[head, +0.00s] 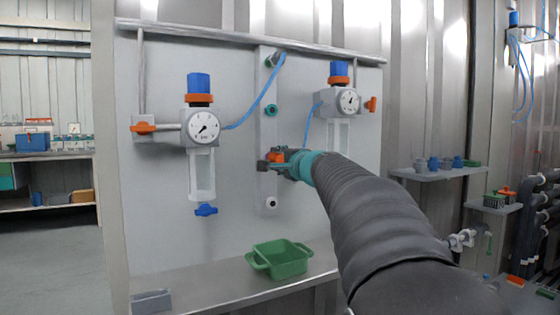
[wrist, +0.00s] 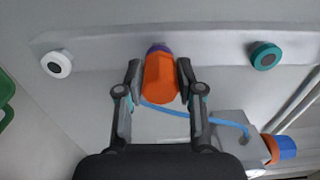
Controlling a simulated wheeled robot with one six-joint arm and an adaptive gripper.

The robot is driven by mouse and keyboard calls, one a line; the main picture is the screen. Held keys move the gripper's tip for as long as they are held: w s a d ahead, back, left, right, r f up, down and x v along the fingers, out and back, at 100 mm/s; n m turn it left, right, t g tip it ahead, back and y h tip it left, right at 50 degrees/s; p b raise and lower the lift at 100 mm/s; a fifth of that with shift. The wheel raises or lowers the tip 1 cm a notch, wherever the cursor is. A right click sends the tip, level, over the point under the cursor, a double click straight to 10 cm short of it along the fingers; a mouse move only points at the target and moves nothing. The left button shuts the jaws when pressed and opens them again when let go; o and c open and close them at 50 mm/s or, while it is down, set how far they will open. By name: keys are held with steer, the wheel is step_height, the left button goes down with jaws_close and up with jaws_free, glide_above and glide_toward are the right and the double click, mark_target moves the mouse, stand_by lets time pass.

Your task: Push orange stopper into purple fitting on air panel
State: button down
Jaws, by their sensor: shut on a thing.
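The orange stopper (wrist: 160,78) is held between the two fingers of my gripper (wrist: 158,80) in the wrist view. In the head view the stopper (head: 277,156) shows as a small orange patch at my gripper (head: 272,163), in front of the air panel's vertical strip. The purple fitting (wrist: 159,48) shows just beyond the stopper's far end, lined up with it and mostly covered by it. I cannot tell whether the stopper touches or has entered the fitting. In the head view the purple fitting is hidden by my gripper.
On the same strip sit a teal fitting (head: 271,110) above and a white fitting (head: 271,204) below. Gauge units (head: 202,126) with blue hoses flank the strip, the right one (head: 346,101) close to my arm. A green bin (head: 280,262) stands on the ledge below.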

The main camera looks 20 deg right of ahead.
steer(key=shift+w, duration=0.3)
steer(key=c, duration=0.7)
jaws_free()
steer(key=shift+o, duration=0.2)
steer(key=s, duration=1.2)
steer(key=shift+d, duration=0.15)
